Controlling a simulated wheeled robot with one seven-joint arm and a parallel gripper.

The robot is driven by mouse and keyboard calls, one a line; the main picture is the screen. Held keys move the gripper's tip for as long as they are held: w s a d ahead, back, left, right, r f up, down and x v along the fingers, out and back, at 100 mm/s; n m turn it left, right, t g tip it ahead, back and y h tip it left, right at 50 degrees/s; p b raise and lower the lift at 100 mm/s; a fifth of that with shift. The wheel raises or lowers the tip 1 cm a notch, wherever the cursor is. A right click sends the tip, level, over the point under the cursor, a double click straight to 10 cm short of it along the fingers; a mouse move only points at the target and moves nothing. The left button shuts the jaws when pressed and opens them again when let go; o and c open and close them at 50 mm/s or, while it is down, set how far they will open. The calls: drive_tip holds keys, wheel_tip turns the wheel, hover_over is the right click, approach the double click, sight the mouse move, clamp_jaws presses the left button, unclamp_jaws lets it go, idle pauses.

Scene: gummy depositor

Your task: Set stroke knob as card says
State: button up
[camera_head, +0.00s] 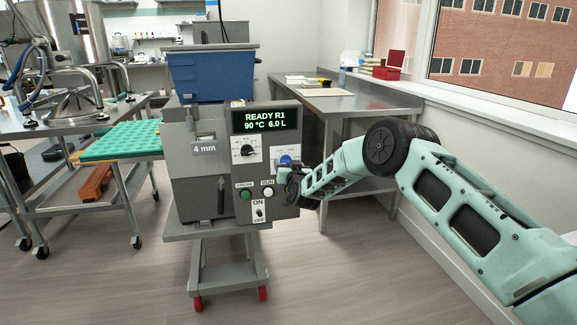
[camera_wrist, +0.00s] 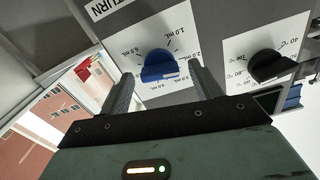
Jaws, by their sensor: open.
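The blue knob (camera_head: 286,159) sits on a white dial plate at the right of the machine's front panel. In the wrist view the blue knob (camera_wrist: 159,68) is surrounded by upside-down mL marks, among them 1.0, 2.0 and 6.0 mL. Which mark it points to is not clear. My gripper (camera_head: 289,176) is at the panel in the head view, partly covering the knob's plate. In the wrist view my gripper (camera_wrist: 160,73) is open, one finger on each side of the knob. Contact cannot be told. No instruction card is identifiable.
A black temperature knob (camera_head: 247,151) sits left of the blue one; it also shows in the wrist view (camera_wrist: 268,66). The display (camera_head: 265,119) reads READY R1, 90 °C, 6.0 L. Green and white buttons and an ON/OFF switch (camera_head: 259,213) lie below. A steel table (camera_head: 345,103) stands behind.

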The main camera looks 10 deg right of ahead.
drive_tip(key=c, duration=1)
drive_tip(key=shift+b, duration=0.3)
drive_tip(key=m+b, duration=2.1)
drive_tip(key=shift+d+f, duration=0.15)
drive_tip(key=shift+f, duration=0.15)
drive_tip(key=shift+r+m+b, duration=0.1)
drive_tip(key=shift+m+b, duration=0.2)
